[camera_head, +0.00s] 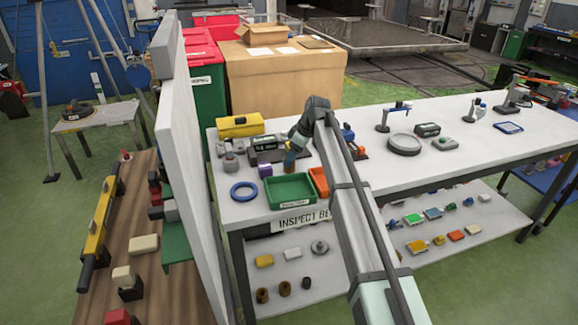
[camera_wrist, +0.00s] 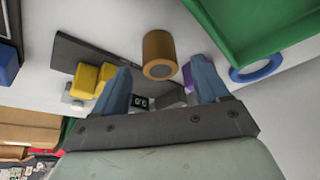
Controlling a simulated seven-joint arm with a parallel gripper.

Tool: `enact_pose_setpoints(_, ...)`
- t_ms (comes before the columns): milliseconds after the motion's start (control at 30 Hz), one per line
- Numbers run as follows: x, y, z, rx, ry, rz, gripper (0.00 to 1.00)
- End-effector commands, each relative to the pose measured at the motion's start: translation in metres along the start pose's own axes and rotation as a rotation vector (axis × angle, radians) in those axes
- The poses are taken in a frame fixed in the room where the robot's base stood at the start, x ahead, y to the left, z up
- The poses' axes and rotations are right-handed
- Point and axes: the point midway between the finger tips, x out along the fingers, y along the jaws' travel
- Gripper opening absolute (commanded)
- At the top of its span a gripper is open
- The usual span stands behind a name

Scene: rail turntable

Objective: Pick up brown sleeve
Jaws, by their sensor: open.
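The brown sleeve (camera_wrist: 159,52) is a short tan-brown cylinder with a dark round opening, seen in the wrist view just beyond and between my fingers. My gripper (camera_wrist: 160,70) has its two blue fingers apart, one on either side of the sleeve's near end in the picture. I see no clear contact, and I cannot tell the remaining distance in depth. In the head view my gripper (camera_head: 292,158) points down over the white bench, behind the green tray. The sleeve is too small or hidden by the gripper to make out there.
The green tray (camera_head: 290,189), blue ring (camera_head: 244,191), purple block (camera_head: 265,170) and orange bin (camera_head: 319,182) are close by. A yellow case (camera_head: 240,126) and a dark device (camera_head: 265,155) stand behind. A white partition (camera_head: 190,180) borders the bench's left. Brown cylinders (camera_head: 285,288) sit on the lower shelf.

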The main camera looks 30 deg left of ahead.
Motion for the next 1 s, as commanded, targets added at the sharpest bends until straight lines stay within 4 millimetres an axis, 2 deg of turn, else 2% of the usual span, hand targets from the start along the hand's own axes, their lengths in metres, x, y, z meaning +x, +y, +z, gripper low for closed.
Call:
enact_pose_setpoints(200,0.03,-0.001,-0.001,0.0,-0.001,-0.002,0.74)
enact_pose_setpoints(300,0.039,0.0,-0.001,0.0,0.0,0.0,0.74)
enact_pose_setpoints(533,0.04,0.0,0.0,0.0,0.0,0.0,0.74)
enact_pose_setpoints(1000,0.04,0.0,0.0,0.0,0.0,0.0,0.3)
